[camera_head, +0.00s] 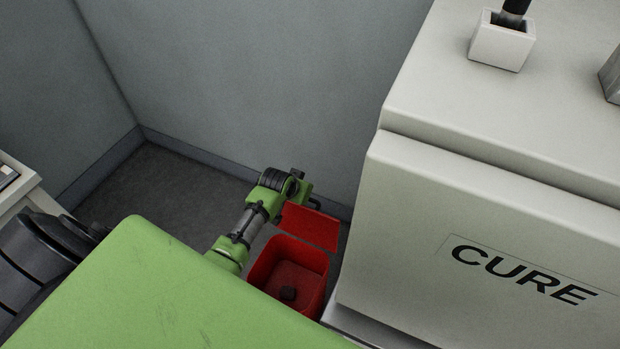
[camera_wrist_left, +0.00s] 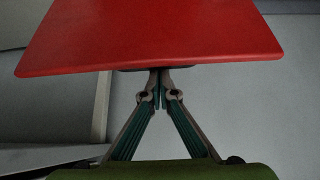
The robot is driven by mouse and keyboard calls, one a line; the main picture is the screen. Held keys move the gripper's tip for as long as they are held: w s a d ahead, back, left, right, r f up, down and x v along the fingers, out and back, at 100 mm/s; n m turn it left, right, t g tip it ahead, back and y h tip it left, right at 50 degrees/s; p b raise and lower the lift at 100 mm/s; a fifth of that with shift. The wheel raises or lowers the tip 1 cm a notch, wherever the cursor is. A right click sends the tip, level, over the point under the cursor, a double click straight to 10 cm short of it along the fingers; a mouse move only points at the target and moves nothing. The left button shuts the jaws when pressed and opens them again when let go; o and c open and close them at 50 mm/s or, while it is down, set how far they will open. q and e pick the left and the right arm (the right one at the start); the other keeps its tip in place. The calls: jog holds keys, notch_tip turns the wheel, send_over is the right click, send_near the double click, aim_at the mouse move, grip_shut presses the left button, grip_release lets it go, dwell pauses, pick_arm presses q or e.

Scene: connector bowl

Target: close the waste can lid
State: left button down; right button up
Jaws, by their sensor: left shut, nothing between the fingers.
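The red waste can (camera_head: 262,268) stands on the floor between my green arm and the white cabinet. Its red lid (camera_head: 310,228) is open and tilted up at the can's far side. My left gripper (camera_head: 316,204) is at the lid's far upper edge, mostly hidden in the head view. In the left wrist view the lid (camera_wrist_left: 150,35) fills the top, and the closed fingertips (camera_wrist_left: 160,88) are just at its edge. I cannot tell whether they touch it. The fingers hold nothing. My right gripper is not in view.
The white cabinet (camera_head: 440,220) marked CURE stands close on the can's right. A grey wall (camera_head: 250,90) is behind the lid, with little room between. A white box (camera_head: 503,42) sits on the cabinet. Dark floor (camera_head: 160,185) is free at the left.

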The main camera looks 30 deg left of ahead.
aim_at(296, 207)
pick_arm(q)
jog(key=s+t, duration=0.1)
jog(key=s, duration=0.2)
jog(key=s+t, duration=0.1)
jog(key=s, duration=0.2)
jog(key=shift+s+d+f+t, duration=0.15)
jog(key=shift+s+d+t, duration=0.05)
jog(key=shift+s+t, duration=0.2)
jog(key=s+f+t+b, duration=0.2)
jog(key=s+f+b, duration=0.4)
jog(key=s, duration=0.3)
jog(key=s+d+f+t+b, duration=0.1)
jog(key=s+f+t+b, duration=0.2)
jog(key=s+f+b, duration=0.3)
jog(key=shift+s+f, duration=0.5)
jog(key=shift+s, duration=1.6)
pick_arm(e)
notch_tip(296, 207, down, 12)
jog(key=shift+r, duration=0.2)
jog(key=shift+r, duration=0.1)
